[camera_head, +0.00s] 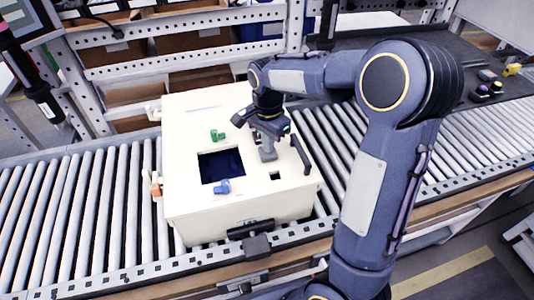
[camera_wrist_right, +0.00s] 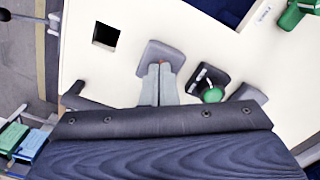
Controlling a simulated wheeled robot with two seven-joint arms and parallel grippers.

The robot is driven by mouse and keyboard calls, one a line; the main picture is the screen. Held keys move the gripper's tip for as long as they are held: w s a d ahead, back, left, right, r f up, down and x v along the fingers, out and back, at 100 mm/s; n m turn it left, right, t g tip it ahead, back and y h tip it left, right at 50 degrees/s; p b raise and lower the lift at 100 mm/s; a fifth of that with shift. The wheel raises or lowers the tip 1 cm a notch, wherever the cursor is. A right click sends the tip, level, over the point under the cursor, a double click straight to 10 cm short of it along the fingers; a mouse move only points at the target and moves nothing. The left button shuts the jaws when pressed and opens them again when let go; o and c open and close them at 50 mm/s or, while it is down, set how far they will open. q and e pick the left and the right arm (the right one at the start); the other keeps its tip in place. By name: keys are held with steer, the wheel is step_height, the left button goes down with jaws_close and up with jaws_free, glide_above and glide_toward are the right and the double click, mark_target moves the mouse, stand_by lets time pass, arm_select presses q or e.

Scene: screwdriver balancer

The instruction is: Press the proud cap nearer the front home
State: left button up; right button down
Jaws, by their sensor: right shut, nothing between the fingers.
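A white box (camera_head: 190,212) stands on the roller conveyor. The front grey cap (camera_wrist_right: 158,48) is a rounded square on its top, near the small square hole (camera_wrist_right: 106,35). It also shows in the head view (camera_head: 268,156). My right gripper (camera_wrist_right: 162,68) is shut and empty, pointing down with its fingertips over this cap. I cannot tell whether they touch it, or how far the cap stands up. A second grey cap (camera_wrist_right: 250,93) lies farther back, partly hidden by my gripper body. Between the caps is a black switch with a green knob (camera_wrist_right: 213,95). My left gripper is out of view.
The box top has a large square opening (camera_head: 221,166), with a green part (camera_head: 217,135) and a blue part (camera_head: 222,186) beside it. A black handle (camera_head: 301,155) stands at its right side. Conveyor rollers (camera_head: 85,205) are clear on the left.

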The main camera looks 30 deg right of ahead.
steer(key=shift+s+f, duration=0.1)
steer(key=shift+f, duration=0.1)
steer(key=shift+r, duration=0.1)
steer(key=shift+r+p, duration=2.1)
steer(key=shift+r, duration=0.4)
